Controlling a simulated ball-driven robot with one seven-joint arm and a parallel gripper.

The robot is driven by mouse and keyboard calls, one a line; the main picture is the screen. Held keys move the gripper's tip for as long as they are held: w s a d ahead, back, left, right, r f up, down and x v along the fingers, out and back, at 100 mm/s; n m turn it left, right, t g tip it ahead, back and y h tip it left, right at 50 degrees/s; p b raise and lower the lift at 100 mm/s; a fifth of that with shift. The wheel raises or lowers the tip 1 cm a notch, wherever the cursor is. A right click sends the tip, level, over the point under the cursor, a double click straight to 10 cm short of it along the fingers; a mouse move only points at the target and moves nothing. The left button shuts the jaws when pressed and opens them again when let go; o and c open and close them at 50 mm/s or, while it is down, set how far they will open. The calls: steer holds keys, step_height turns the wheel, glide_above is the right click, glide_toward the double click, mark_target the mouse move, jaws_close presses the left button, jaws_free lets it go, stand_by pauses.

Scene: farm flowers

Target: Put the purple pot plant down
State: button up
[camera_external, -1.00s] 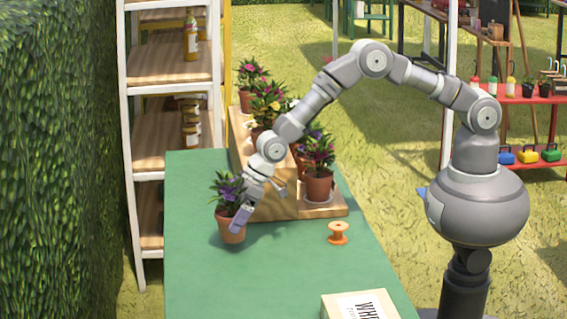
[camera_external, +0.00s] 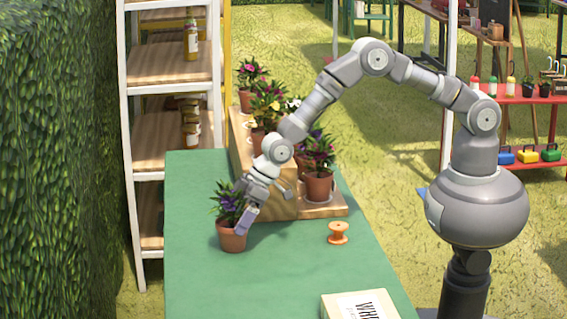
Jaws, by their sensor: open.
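The purple pot plant (camera_external: 232,236) stands upright on the green table (camera_external: 200,290), in a terracotta pot with purple flowers and dark leaves. My gripper (camera_external: 245,213) is at the pot's upper right side, tilted down toward it. The gripper is open. I cannot tell whether a finger still touches the pot.
A wooden stepped stand (camera_external: 283,205) with several potted flowers stands behind and right of my gripper. An orange spool (camera_external: 338,233) lies to the right. A cream box (camera_external: 358,305) is at the front. The table's front left is clear.

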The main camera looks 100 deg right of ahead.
steer(key=p+v, duration=0.2)
steer(key=v, duration=0.7)
steer(key=shift+s+r, duration=0.2)
steer(key=shift+r, duration=0.1)
steer(key=shift+d, duration=0.1)
step_height(320, 180, up, 34)
steer(key=d+t, duration=0.3)
steer(key=t, duration=0.1)
steer(key=s+d+r+m+t, duration=0.1)
steer(key=s+r+t, duration=0.1)
steer(key=s+r, duration=0.9)
steer(key=s+d+r+m+t+h, duration=0.1)
steer(key=s+r+t, duration=0.2)
steer(key=s+r, duration=0.8)
step_height(320, 180, up, 9)
steer(key=shift+s+f, duration=0.1)
steer(key=shift+s, duration=0.2)
